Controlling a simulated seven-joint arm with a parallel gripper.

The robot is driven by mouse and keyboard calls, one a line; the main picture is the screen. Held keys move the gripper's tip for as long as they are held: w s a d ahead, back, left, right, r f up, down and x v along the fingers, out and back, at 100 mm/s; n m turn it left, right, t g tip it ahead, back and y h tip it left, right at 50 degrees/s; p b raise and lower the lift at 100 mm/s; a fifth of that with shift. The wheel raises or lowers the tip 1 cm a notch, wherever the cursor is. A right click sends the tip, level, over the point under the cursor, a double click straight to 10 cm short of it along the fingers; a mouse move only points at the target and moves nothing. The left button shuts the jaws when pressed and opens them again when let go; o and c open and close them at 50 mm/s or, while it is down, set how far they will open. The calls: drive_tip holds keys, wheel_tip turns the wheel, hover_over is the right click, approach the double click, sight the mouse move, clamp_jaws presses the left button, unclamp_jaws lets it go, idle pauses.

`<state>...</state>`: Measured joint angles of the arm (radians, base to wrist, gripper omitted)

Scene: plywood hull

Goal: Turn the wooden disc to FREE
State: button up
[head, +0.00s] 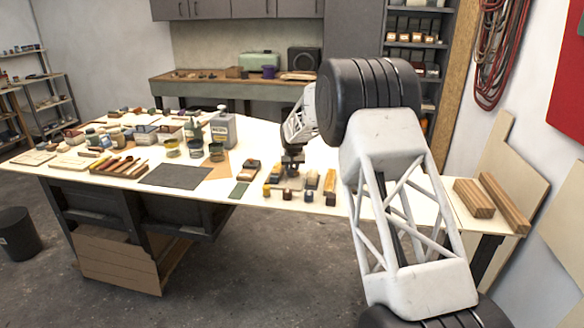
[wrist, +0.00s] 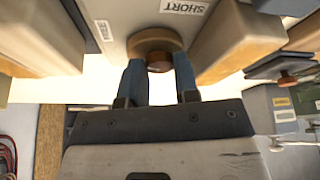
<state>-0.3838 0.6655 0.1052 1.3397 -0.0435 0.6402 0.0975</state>
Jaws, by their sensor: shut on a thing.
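The wooden disc (wrist: 157,38) shows in the wrist view as a round brown knob on a pale board face. My gripper (wrist: 158,66) is shut on it, with one blue-grey finger on each side. A label reading SHORT (wrist: 184,7) is on the board up and to the right of the disc. A smaller label (wrist: 104,30) is to the left, turned sideways and too small to read surely. The disc's pointer mark, if any, is hidden. In the head view my gripper (head: 292,160) is at the worktable, and the disc cannot be made out there.
Pale wooden blocks stand close on the left (wrist: 40,38) and right (wrist: 238,42) of the fingers. The white-topped worktable (head: 215,190) holds many jars, tins and tools. A grey can (head: 222,130) stands left of my gripper. Wood blocks (head: 475,198) lie at the right end.

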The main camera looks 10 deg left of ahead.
idle(0.3)
drive_tip(key=o, duration=0.7)
drive_tip(key=shift+c, duration=0.2)
drive_tip(key=shift+r, duration=0.1)
drive_tip(key=a+v, duration=0.1)
drive_tip(key=v, duration=0.6)
drive_tip(key=shift+d+r, duration=0.25)
drive_tip(key=shift+d, duration=0.3)
drive_tip(key=shift+s, duration=0.15)
